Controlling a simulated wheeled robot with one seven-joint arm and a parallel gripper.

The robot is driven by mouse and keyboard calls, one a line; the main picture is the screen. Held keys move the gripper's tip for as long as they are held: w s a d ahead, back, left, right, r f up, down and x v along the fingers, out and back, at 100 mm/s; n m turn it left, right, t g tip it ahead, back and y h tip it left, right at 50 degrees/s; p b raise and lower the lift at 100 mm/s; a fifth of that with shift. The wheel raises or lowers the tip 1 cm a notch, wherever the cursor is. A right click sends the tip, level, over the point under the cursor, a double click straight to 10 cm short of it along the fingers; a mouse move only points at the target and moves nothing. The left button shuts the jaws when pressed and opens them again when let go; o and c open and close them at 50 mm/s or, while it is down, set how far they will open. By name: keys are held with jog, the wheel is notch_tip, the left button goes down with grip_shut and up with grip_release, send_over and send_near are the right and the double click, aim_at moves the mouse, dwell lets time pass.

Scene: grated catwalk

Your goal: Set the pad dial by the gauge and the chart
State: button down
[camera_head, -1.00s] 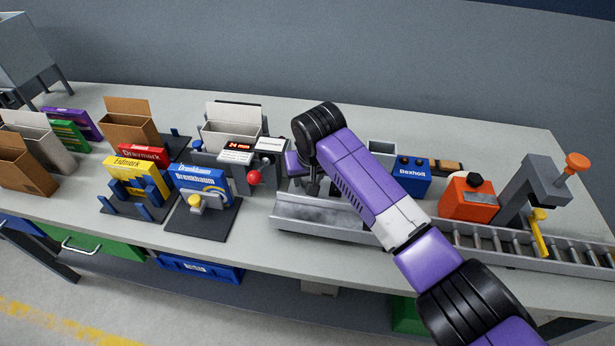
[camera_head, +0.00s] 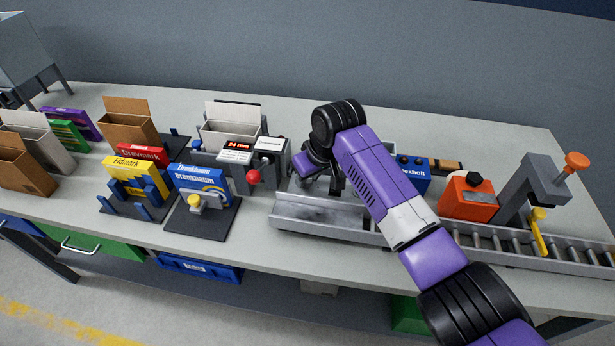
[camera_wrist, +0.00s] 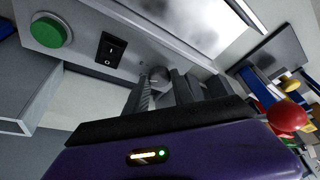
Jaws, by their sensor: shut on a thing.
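My gripper (camera_head: 333,188) is low over the machine's metal tray in the head view, its fingertips partly hidden by the arm. In the wrist view the fingers (camera_wrist: 162,92) close around a small round grey dial (camera_wrist: 158,75) on a grey panel. The dial's marks are too small to read. A small gauge display (camera_head: 240,144) with red digits, seemingly "24", stands on the machine left of my gripper. White label plates (camera_head: 236,157) with print too small to read sit beside it; I cannot tell which is the chart.
The panel also has a green button (camera_wrist: 47,31) and a black rocker switch (camera_wrist: 110,48). A red ball knob (camera_head: 253,177) stands left of my gripper. A blue box (camera_head: 412,182), an orange device (camera_head: 468,197) and a roller conveyor (camera_head: 500,243) lie to the right.

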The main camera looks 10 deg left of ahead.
jog(key=shift+w+n+g+y+b, duration=0.1)
jog(key=shift+n+g+y+b, duration=0.35)
jog(key=shift+n, duration=0.65)
jog(key=shift+w+n+g+y+b, duration=0.15)
jog(key=shift+n+b, duration=0.5)
jog(key=shift+n, duration=0.45)
jog(key=shift+s, duration=0.1)
jog(key=c, duration=1.1)
grip_release()
jog(key=shift+o, duration=0.2)
jog(key=shift+d+r, duration=0.1)
jog(key=v, duration=0.7)
jog(key=shift+r+b, duration=0.35)
jog(key=shift+b, duration=0.1)
